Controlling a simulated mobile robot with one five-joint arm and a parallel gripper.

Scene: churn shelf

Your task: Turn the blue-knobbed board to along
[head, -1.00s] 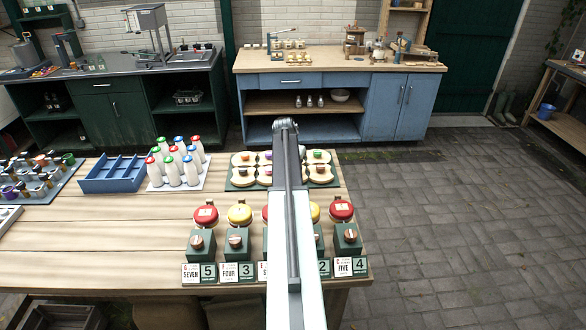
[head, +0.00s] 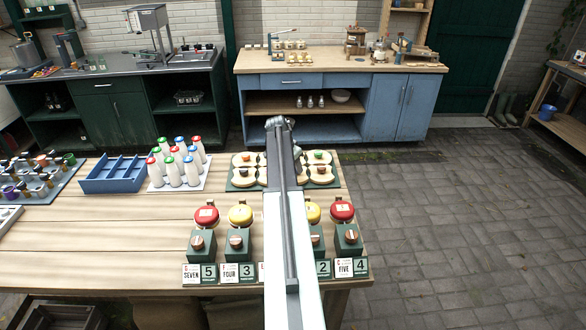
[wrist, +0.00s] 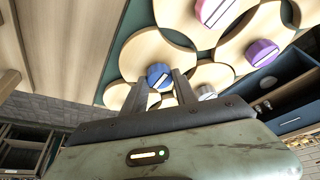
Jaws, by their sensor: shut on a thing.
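The blue-knobbed board (wrist: 145,50) shows in the wrist view as pale wood with rounded edges, on a dark green base (wrist: 109,74). Its blue knob (wrist: 157,74) bears a white stripe that runs slantwise in the picture. My gripper (wrist: 160,78) has one finger on each side of the blue knob and is shut on it. In the head view my arm covers the middle of the green base (head: 238,184), and my gripper and the blue knob are hidden behind it.
In the head view, red- and yellow-topped devices (head: 206,216) stand in front of the boards. White bottles (head: 176,170) and a blue tray (head: 113,174) stand left.

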